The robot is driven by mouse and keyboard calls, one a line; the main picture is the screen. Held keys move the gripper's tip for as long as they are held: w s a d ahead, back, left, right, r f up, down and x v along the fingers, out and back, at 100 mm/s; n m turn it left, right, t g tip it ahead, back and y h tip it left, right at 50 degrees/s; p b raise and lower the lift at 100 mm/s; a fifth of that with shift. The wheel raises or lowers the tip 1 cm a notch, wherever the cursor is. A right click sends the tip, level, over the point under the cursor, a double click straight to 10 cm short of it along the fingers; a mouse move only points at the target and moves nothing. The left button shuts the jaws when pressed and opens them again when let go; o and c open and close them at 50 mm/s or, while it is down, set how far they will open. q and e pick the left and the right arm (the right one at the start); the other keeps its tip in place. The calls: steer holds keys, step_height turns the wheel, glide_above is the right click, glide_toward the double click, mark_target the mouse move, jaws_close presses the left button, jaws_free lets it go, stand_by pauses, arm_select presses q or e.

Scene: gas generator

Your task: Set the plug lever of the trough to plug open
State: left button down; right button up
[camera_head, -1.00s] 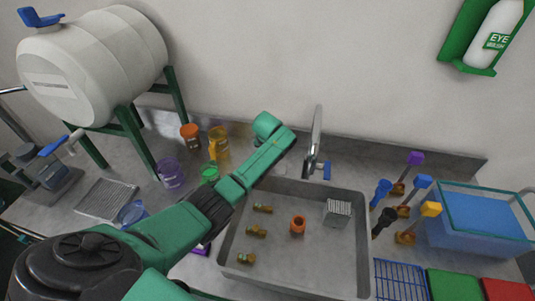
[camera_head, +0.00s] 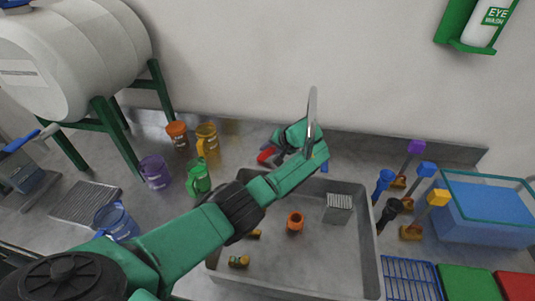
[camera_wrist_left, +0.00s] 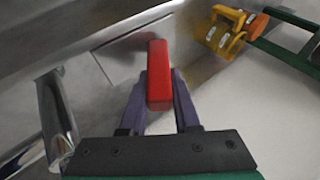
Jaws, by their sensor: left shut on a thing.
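The grey trough (camera_head: 325,262) is in the lower middle of the head view, with a metal faucet (camera_head: 312,105) at its back edge. A red lever (camera_head: 266,155) shows behind the trough's back left corner, partly hidden by my arm. In the left wrist view the red lever (camera_wrist_left: 158,75) stands between the two purple fingers of my left gripper (camera_wrist_left: 158,88), which is shut on it. In the head view my left gripper (camera_head: 275,148) is mostly hidden behind its own wrist. My right gripper is not in view.
Orange, yellow, purple, green and blue cups stand left of the trough; the yellow cup (camera_head: 207,138) is near the wall. The trough holds small brown pieces, an orange cup (camera_head: 295,221) and a grey block (camera_head: 338,208). Valves (camera_head: 410,215) and a blue bin (camera_head: 487,210) stand right.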

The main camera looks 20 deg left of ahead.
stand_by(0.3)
arm_select(q)
steer(key=c, duration=0.6)
jaws_free()
steer(key=shift+w, duration=0.1)
steer(key=shift+c, duration=0.2)
steer(key=shift+d+r+b, duration=0.25)
steer(key=shift+d+b, duration=0.15)
steer(key=s+d+b, duration=0.2)
steer(key=s+d, duration=0.2)
steer(key=d, duration=0.7)
steer(key=shift+s+r+b, duration=0.15)
steer(key=shift+s+b, duration=0.2)
steer(key=shift+b, duration=0.05)
steer(key=shift+d, duration=0.1)
